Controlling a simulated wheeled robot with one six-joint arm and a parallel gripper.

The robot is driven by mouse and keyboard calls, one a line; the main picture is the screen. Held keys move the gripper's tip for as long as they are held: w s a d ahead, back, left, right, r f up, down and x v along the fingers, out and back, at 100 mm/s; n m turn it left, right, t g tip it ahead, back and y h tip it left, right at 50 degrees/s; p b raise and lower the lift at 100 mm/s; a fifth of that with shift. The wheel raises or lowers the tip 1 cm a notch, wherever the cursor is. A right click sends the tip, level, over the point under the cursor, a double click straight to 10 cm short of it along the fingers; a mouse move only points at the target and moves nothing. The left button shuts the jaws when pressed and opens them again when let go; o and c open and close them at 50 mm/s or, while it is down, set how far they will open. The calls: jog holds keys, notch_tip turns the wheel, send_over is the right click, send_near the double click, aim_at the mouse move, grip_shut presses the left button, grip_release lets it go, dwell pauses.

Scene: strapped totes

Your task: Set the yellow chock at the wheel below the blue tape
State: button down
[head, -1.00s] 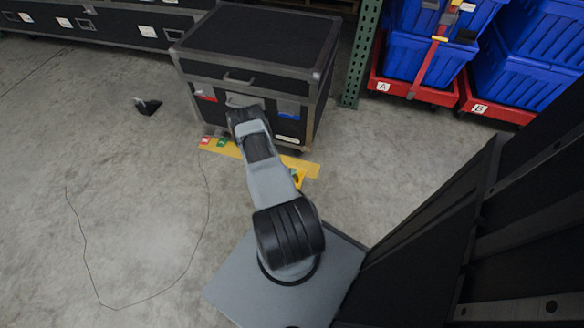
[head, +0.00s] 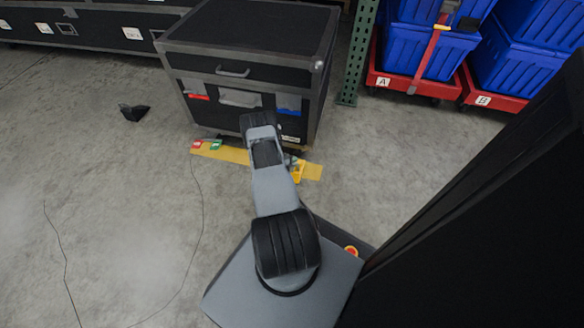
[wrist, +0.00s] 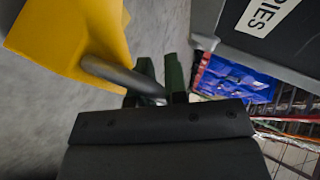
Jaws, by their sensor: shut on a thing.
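The yellow chock (head: 298,171) shows in the head view beside my forearm, in front of the black case (head: 215,123). In the wrist view the yellow chock (wrist: 75,35) fills the upper left, with a grey bar handle. My gripper (wrist: 161,78) is shut on that handle. The blue tape (head: 289,103) is on the right of the case's front. The wheel below it is mostly hidden by shadow and my arm, and I cannot tell whether the chock touches it.
A yellow floor strip (head: 235,155) with red and green marks runs before the case. A black chock (head: 133,112) lies on open floor at left. A green post (head: 357,55) and blue totes (head: 420,50) on red dollies stand right. Loose cables cross the floor.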

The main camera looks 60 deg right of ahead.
jog(key=shift+w+d+f+b, duration=0.15)
jog(key=shift+f+b, duration=0.05)
jog(key=shift+b, duration=0.1)
jog(key=f+b, duration=0.3)
jog(key=shift+w+d+f, duration=0.15)
jog(key=shift+d+f, duration=0.1)
jog(key=c, duration=1.1)
grip_release()
jog(key=shift+c, duration=0.2)
jog(key=shift+a, duration=0.15)
